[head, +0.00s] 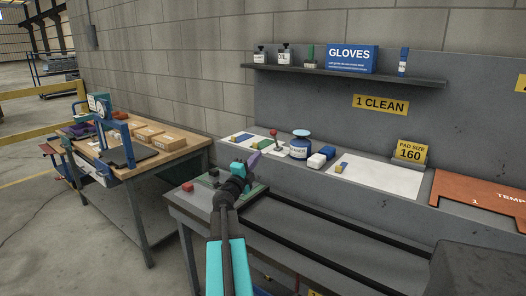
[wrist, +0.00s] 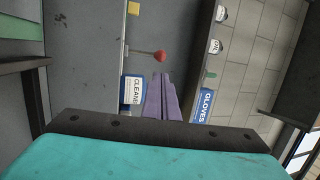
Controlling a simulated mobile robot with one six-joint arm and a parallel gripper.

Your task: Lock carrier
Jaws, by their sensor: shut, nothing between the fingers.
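My gripper (head: 254,158) is shut and empty, its purple fingers together, above the left end of the grey bench. It also shows in the wrist view (wrist: 163,98), pointing toward a lever with a red ball knob (wrist: 160,57). That red knob (head: 273,132) stands upright at the back ledge in the head view, just beyond my fingertips. A gap shows between fingertips and knob in the wrist view. A green plate (head: 258,188) lies under my arm at the bench's left end, partly hidden. I cannot tell which part is the carrier.
A cleaner jar (head: 300,146), a blue and white block (head: 320,157) and a white sheet (head: 375,176) are on the ledge. Dark rails (head: 320,256) run along the bench. A shelf (head: 340,75) with a gloves box (head: 351,59) hangs above. A wooden worktable (head: 165,161) stands left.

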